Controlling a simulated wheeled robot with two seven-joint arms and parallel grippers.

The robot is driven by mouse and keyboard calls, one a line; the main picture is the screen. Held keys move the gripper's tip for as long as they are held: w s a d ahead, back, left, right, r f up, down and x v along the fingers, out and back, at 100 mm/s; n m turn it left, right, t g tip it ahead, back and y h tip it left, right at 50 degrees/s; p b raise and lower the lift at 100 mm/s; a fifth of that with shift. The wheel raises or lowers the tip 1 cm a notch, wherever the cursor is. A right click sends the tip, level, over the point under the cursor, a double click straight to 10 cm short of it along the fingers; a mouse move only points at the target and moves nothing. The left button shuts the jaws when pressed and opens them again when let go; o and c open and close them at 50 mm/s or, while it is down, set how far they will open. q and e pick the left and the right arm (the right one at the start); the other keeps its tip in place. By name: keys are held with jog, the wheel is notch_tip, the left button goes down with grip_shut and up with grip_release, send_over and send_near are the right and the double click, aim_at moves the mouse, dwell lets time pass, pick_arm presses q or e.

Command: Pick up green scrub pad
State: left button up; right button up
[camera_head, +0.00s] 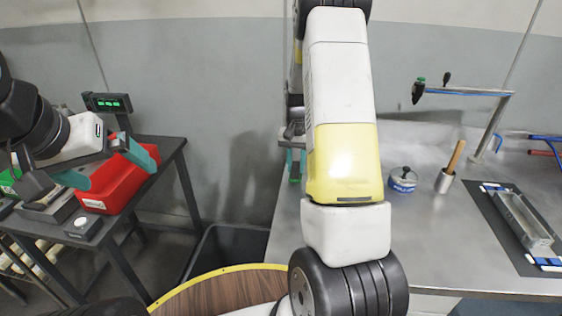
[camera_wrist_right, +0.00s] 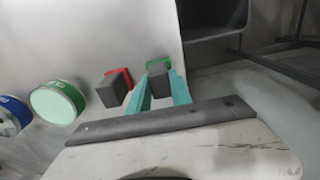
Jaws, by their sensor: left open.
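In the right wrist view, a green pad with a dark grey block on it, which looks like the green scrub pad (camera_wrist_right: 158,63), lies near the edge of a light surface. My right gripper (camera_wrist_right: 158,86) has its two teal fingers close on both sides of the grey block; whether they press on it is unclear. In the head view my right arm mostly hides this gripper (camera_head: 296,163) at the workbench's left edge. My left gripper (camera_head: 108,168) is open, its teal fingers apart over a red bin (camera_head: 118,187).
A similar red pad (camera_wrist_right: 122,72) lies close beside the green one. Green (camera_wrist_right: 58,102) and blue (camera_wrist_right: 14,114) round tins stand to its left. The metal workbench (camera_head: 440,235) also holds a brush (camera_head: 452,165) and a black mat (camera_head: 535,262). A dark bin (camera_head: 222,250) stands between the tables.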

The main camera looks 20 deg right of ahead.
aim_at(296, 165)
grip_shut()
jog(key=shift+r, duration=0.45)
jog(key=r, duration=0.3)
jog(key=shift+s+a, duration=0.15)
jog(key=shift+s, duration=0.1)
jog(key=s+a+r, duration=0.1)
jog(key=s+a, duration=0.6)
jog(key=s, duration=0.6)
jog(key=shift+s, duration=0.35)
jog(key=shift+a, duration=0.1)
